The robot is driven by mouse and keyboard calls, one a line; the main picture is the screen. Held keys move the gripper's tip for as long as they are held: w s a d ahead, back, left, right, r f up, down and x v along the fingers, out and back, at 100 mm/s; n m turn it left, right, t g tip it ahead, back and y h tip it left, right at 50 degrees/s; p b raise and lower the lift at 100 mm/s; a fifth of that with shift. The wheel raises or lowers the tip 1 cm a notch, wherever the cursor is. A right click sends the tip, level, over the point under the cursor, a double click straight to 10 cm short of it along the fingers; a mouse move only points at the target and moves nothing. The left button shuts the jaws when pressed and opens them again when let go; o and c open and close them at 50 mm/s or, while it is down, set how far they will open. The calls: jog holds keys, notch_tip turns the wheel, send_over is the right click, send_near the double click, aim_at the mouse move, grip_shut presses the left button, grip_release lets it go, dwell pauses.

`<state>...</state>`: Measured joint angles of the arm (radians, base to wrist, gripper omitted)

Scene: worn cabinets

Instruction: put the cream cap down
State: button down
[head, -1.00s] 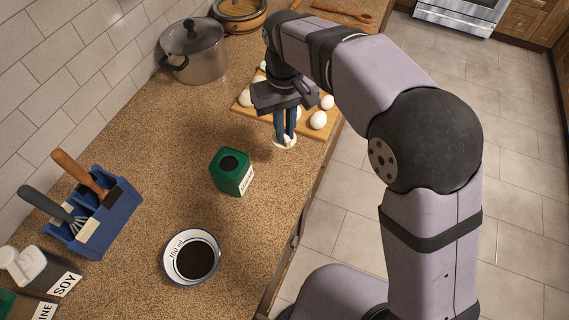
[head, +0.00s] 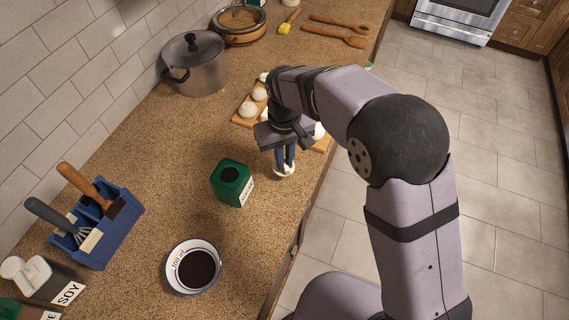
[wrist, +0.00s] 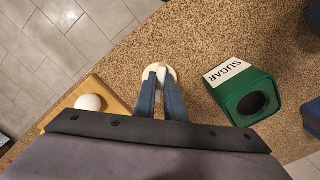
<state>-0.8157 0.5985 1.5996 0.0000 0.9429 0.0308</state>
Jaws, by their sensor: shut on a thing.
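The cream cap (head: 284,170) is a small pale disc with a raised middle, held at the tips of my gripper (head: 285,160). In the wrist view the cap (wrist: 168,77) sits between the two blue fingertips of my gripper (wrist: 161,75), which are shut on its middle. The cap is low over the speckled counter (head: 230,255), right of the green canister and near the counter's front edge. I cannot tell whether its underside touches the counter. The green sugar canister (head: 229,184) has a dark round opening in its top; it also shows in the wrist view (wrist: 248,96).
A wooden board (head: 243,121) with several white eggs lies behind my gripper. A bowl of dark liquid (head: 170,274) stands at the front, a blue utensil caddy (head: 119,232) at the left, and a steel pot (head: 203,78) at the back. Bare counter lies between canister and bowl.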

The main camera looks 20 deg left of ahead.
aim_at(285, 163)
jog(key=shift+f+p, duration=0.4)
jog(key=shift+f, duration=1.1)
jog(key=shift+f, duration=0.15)
jog(key=c, duration=1.8)
grip_release()
notch_tip(285, 163, up, 12)
jog(key=b, duration=0.2)
jog(key=shift+r+b, duration=0.2)
jog(key=shift+b, duration=0.15)
